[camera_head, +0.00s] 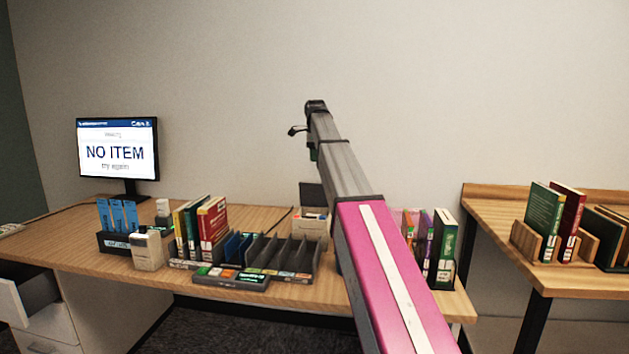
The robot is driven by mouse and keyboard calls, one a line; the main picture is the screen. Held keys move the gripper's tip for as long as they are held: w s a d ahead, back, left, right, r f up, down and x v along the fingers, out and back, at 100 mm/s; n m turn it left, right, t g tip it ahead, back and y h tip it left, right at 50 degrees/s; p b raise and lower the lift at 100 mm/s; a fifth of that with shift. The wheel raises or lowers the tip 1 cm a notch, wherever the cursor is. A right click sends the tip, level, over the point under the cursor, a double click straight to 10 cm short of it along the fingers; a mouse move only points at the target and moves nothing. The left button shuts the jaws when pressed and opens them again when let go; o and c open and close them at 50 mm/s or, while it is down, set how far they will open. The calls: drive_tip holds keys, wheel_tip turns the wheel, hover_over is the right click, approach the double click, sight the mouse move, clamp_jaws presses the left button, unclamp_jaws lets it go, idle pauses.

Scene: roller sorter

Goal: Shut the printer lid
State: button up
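What looks like the printer is a small pale box (311,227) at the back of the wooden desk, behind the black slotted rack. A dark panel (312,195), which appears to be its lid, stands raised at its rear. My arm hides the box's right side. Small orange and dark details show at its top, too small to make out. My arm reaches up across the middle of the view. My gripper (299,131) is at its far end, high above the box and apart from it. Its fingers are too small and side-on to tell whether they are open.
The black slotted rack (285,262) and upright books (211,224) stand in front and left of the box. More books (443,248) stand to its right, beyond my arm. A monitor (118,150) reads "NO ITEM". A drawer (28,295) is open at lower left.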

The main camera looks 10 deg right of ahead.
approach(316, 193)
drive_tip(key=w+f, duration=0.1)
drive_tip(key=f, duration=0.1)
drive_tip(key=w+f, duration=0.1)
drive_tip(key=f, duration=0.1)
drive_tip(key=w+f, duration=0.1)
drive_tip(key=f, duration=0.1)
drive_tip(key=shift+w+d, duration=0.25)
drive_tip(key=shift+d, duration=0.1)
clamp_jaws()
